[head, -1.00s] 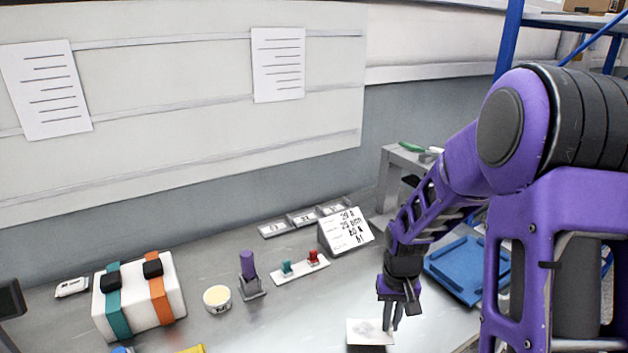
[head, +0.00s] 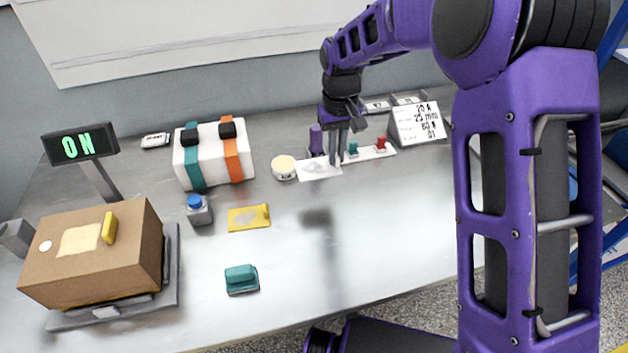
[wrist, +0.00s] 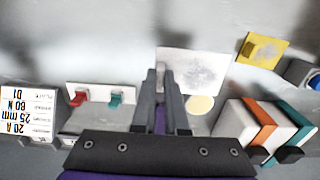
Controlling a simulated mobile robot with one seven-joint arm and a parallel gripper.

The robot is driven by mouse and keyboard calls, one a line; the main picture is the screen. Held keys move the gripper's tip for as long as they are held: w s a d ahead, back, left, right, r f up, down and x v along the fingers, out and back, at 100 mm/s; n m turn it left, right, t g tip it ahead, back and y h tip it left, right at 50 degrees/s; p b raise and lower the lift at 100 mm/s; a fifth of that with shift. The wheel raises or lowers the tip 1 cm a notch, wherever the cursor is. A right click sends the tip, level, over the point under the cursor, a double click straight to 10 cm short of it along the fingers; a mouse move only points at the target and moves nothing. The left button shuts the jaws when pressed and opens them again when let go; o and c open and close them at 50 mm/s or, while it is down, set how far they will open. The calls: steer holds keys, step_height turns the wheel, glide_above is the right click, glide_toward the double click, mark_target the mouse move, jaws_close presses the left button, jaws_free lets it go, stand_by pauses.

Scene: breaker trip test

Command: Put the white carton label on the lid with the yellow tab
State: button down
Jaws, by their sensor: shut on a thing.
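My gripper (head: 337,160) is shut on the white carton label (head: 316,171), gripping it by one edge. The label is held flat in the air over the table, with a shadow below it. In the wrist view the label (wrist: 200,72) shows a grey smudged patch, and the fingertips (wrist: 167,76) are at its edge. A brown carton (head: 150,255) stands at the front left on a grey platform. Its lid (head: 138,219) bears a yellow tab (head: 109,228) and a cream patch (head: 78,240). The gripper is well to the right of and behind this carton.
Behind the carton is an ON display (head: 82,145). A strapped white box (head: 212,160), a cream round tub (head: 284,167), a blue-topped button (head: 196,208), a yellow card (head: 245,219) and a teal block (head: 241,278) stand between. The table's front right is clear.

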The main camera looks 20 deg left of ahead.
mark_target(333, 194)
step_height(333, 194, down, 10)
steer(key=shift+a+r+b, duration=0.15)
steer(key=shift+b, duration=0.25)
steer(key=shift+f, duration=0.25)
steer(key=c, duration=0.9)
jaws_free()
steer(key=shift+r, duration=0.1)
steer(key=shift+c, duration=0.2)
